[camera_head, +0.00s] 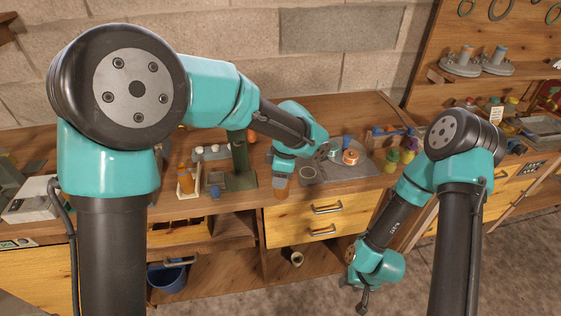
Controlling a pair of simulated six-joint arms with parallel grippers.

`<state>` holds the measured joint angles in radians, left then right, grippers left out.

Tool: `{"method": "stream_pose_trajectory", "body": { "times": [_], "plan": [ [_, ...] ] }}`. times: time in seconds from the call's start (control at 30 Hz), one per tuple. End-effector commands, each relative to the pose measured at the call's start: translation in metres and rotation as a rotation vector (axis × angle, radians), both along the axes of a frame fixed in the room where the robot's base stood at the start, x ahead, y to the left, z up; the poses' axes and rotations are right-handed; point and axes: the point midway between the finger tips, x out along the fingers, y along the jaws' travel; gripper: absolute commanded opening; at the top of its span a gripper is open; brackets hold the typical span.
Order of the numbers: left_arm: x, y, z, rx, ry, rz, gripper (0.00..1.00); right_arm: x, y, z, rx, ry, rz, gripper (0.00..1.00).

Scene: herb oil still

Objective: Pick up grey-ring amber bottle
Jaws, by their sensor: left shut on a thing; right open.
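My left gripper (284,176) is at the front edge of the bench, left of the grey mat, mostly hidden behind its own teal wrist. I cannot clearly make out a grey ring or whether the bottle touches the bench. My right gripper (363,302) hangs low in front of the drawers, apart from the bench; its fingers are small and dark, and it is open and empty.
Another amber bottle (185,178) stands in a white holder on the left. A green column (239,160) stands left of my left gripper. The grey mat (362,174) carries a red-orange round item (350,157).

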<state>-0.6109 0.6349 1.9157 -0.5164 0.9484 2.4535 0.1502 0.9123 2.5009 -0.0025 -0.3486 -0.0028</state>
Motion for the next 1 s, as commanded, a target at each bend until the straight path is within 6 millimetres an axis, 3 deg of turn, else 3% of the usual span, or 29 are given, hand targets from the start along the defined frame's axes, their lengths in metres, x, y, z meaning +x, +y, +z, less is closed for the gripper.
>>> {"method": "stream_pose_trajectory", "body": {
  "times": [0.1,0.3,1.0],
  "plan": [
    [-0.022,0.000,0.003,0.000,-0.001,-0.002,0.21,0.000,0.000,0.000,0.000,0.000,0.000,0.43],
    [-0.040,0.000,0.004,-0.001,-0.001,0.000,0.21,0.000,0.000,0.000,0.000,0.000,0.000,0.43],
    [-0.042,0.003,0.004,0.000,0.000,0.008,0.21,0.000,0.000,0.000,0.000,0.000,0.000,0.43]
  ]
}}
